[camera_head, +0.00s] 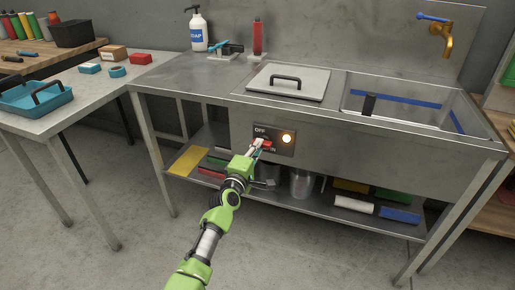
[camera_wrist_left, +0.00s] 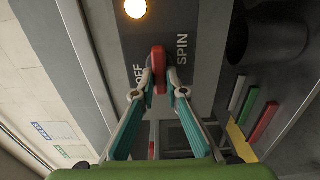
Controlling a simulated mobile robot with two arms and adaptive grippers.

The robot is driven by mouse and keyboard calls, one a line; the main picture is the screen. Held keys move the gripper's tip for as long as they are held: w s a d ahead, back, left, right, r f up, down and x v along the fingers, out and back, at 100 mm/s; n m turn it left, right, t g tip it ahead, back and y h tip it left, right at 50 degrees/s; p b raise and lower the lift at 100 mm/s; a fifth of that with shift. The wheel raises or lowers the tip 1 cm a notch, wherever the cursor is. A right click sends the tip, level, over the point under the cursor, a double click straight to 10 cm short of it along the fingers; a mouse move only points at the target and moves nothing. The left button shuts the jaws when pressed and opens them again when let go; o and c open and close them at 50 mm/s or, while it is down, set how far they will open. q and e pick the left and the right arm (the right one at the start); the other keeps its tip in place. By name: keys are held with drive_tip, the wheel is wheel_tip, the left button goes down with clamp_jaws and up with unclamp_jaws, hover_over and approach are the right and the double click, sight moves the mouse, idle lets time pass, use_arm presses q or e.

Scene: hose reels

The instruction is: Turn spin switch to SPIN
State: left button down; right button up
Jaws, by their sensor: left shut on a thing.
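The spin switch is a red knob (camera_wrist_left: 158,57) on a dark panel (camera_head: 287,149) on the front of the steel sink unit. In the left wrist view it stands between the words OFF and SPIN, its long side roughly upright in the picture. I cannot tell which end is its pointer. My left gripper (camera_wrist_left: 159,82) is shut on the knob, one fingertip on each side. In the head view the left gripper (camera_head: 261,144) covers part of the knob and of the SPIN label. A round lamp (camera_head: 287,138) beside the knob glows yellow-white. My right gripper is not in view.
Above the panel lies a lid (camera_head: 311,83) with a black handle. The sink basin (camera_head: 408,109) is to its right. A lower shelf (camera_head: 315,203) holds a metal jug (camera_head: 302,184) and coloured blocks. A side table (camera_head: 50,122) stands at the left; the floor in front is clear.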

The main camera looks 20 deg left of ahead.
use_arm(q)
drive_tip(key=c, duration=2)
unclamp_jaws()
drive_tip(key=shift+c, duration=0.2)
drive_tip(key=s, duration=1.2)
drive_tip(key=shift+a, duration=0.2)
drive_tip(key=shift+f, duration=0.1)
